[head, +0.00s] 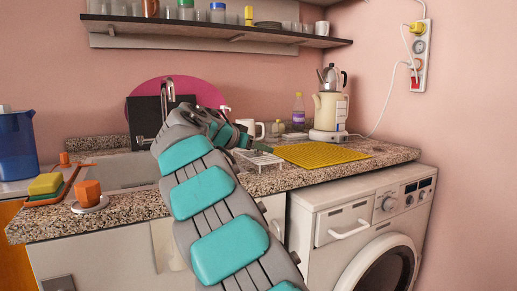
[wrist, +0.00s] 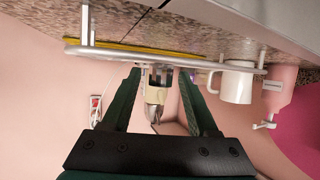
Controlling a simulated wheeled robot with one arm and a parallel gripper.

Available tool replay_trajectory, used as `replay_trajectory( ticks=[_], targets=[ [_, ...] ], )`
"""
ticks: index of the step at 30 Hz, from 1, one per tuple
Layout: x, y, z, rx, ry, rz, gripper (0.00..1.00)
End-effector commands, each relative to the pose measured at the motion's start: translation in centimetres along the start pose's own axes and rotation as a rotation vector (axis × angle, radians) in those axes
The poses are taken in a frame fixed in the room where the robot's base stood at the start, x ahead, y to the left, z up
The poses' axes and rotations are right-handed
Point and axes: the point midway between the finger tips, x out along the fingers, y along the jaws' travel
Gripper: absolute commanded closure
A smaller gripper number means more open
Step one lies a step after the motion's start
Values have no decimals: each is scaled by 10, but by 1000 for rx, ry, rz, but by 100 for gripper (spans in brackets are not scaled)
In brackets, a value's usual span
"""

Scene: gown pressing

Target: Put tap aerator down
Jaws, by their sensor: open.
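I cannot make out a tap aerator in either view. My gripper (wrist: 159,76) is open in the wrist view, its two dark green fingers apart with no held object visible between them. The kettle shows through the gap, farther back. The fingertips are close to the rail of a white wire rack (wrist: 110,50); I cannot tell whether they touch it. In the head view the rack (head: 262,158) stands on the speckled counter (head: 130,206), just right of my arm's end. My arm hides much of the gripper there.
A yellow mat (head: 322,154) lies right of the rack, with a kettle (head: 329,108) behind it. A white mug (wrist: 238,83) stands near the rack. The sink (head: 118,172), a sponge (head: 45,184) and a blue jug (head: 17,143) are left. A shelf (head: 215,30) hangs above.

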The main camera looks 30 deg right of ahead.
Motion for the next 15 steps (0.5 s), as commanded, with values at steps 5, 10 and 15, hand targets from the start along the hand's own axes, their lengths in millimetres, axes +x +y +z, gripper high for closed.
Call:
replay_trajectory(
  ticks=[5, 10, 15],
  targets=[
    [0, 0, -1, 0, 0, 0, 40],
    [-11, -1, -2, 1, 2, -2, 40],
    [-43, -1, -1, 0, 1, -2, 40]
  ],
)
